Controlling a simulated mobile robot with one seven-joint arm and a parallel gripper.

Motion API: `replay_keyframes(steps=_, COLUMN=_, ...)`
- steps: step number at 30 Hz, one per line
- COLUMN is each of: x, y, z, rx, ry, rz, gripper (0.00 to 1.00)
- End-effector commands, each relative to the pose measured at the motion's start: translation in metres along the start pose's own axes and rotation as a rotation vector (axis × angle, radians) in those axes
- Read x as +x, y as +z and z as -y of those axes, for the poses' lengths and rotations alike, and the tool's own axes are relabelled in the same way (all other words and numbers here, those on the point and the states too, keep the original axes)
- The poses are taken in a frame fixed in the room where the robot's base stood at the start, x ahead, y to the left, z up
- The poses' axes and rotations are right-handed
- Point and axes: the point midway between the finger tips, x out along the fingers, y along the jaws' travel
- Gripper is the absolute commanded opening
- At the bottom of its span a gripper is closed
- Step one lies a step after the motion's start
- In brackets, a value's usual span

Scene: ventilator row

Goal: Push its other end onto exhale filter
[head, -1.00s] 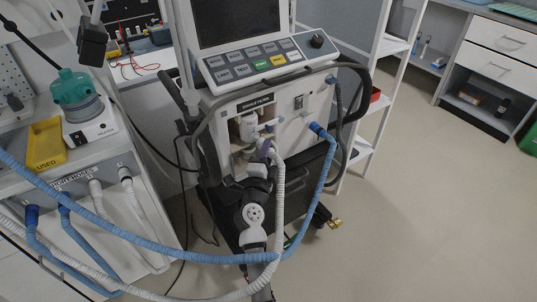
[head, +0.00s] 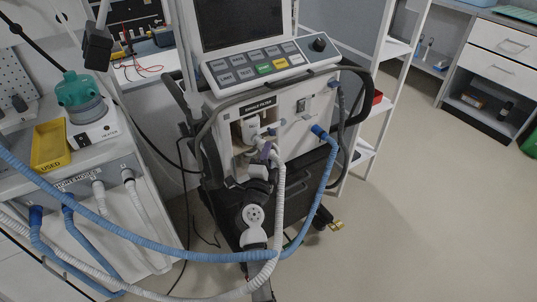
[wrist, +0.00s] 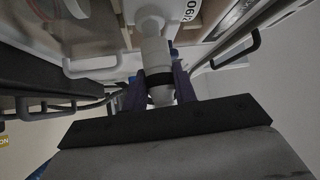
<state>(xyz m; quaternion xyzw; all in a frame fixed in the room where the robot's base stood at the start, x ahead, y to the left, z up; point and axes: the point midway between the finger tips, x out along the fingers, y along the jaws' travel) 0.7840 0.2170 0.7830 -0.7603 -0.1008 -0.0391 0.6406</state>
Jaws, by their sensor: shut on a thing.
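My gripper (head: 265,152), with purple fingers, is at the open bay in the ventilator's front (head: 292,119). In the wrist view my gripper (wrist: 160,90) is shut on a white hose end (wrist: 156,58) with a dark band. The white corrugated hose (head: 279,200) hangs down from my gripper and curves off to the left. The white exhale filter (head: 249,128) sits in the bay under its label. In the wrist view the hose end lines up with a white rounded part of the filter (wrist: 150,19). I cannot tell how far they are joined.
A blue hose (head: 325,165) is plugged into the port right of the bay and loops low across to the left. A cart at left holds a yellow tray (head: 50,145) and a teal-topped humidifier (head: 86,101). Floor (head: 430,220) at right is clear.

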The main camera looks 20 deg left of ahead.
Motion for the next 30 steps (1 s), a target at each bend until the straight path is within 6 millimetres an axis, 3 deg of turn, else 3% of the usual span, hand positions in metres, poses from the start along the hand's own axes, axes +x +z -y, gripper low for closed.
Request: replay_keyframes(steps=30, x=0.014, y=0.015, z=0.0, rx=0.0, ry=0.0, rz=0.0, gripper=0.0)
